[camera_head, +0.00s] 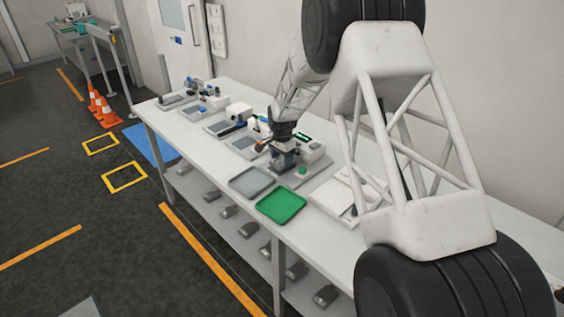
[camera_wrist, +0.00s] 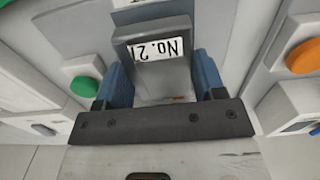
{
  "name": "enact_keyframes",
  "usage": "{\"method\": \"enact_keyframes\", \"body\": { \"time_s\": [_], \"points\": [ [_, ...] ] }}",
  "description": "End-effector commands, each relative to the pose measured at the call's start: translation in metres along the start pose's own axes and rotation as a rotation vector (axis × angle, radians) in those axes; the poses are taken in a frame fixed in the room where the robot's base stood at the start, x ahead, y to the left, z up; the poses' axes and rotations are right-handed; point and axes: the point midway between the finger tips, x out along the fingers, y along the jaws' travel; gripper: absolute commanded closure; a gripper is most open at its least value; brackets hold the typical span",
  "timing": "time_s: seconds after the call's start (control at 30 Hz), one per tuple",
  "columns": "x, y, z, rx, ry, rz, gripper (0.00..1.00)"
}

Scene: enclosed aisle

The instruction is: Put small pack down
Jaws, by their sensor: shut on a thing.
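In the wrist view, my gripper (camera_wrist: 161,80) has two blue fingers. They are shut on a small grey pack (camera_wrist: 160,78) with a white label that reads upside down, beginning "No. 2". In the head view, my gripper (camera_head: 284,158) is over a grey station on the white bench, behind the trays. The pack is too small and covered to make out there, and I cannot tell whether it touches the station. A grey tray (camera_head: 250,181) and an empty green tray (camera_head: 281,206) lie side by side at the bench's front edge.
The white bench (camera_head: 335,237) carries several similar stations farther left. In the wrist view, a green button (camera_wrist: 84,86) and an orange button (camera_wrist: 303,56) flank the pack. A lower shelf holds several grey items. Orange cones (camera_head: 104,108) stand on the floor.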

Motion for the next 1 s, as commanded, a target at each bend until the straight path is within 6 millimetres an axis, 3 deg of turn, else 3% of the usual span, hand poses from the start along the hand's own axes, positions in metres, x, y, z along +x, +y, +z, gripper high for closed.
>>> {"method": "enact_keyframes", "body": {
  "time_s": [0.2,0.63,0.67,0.8,1.0],
  "points": [
    [0.015,0.0,0.0,0.0,0.001,-0.001,0.64],
    [0.019,0.0,0.0,0.0,0.001,-0.001,0.64],
    [0.019,0.0,0.0,0.0,0.001,-0.001,0.34],
    [0.018,0.0,0.0,0.0,0.001,-0.001,0.12],
    [0.018,0.0,0.0,0.0,0.0,-0.001,0.11]
  ]
}}
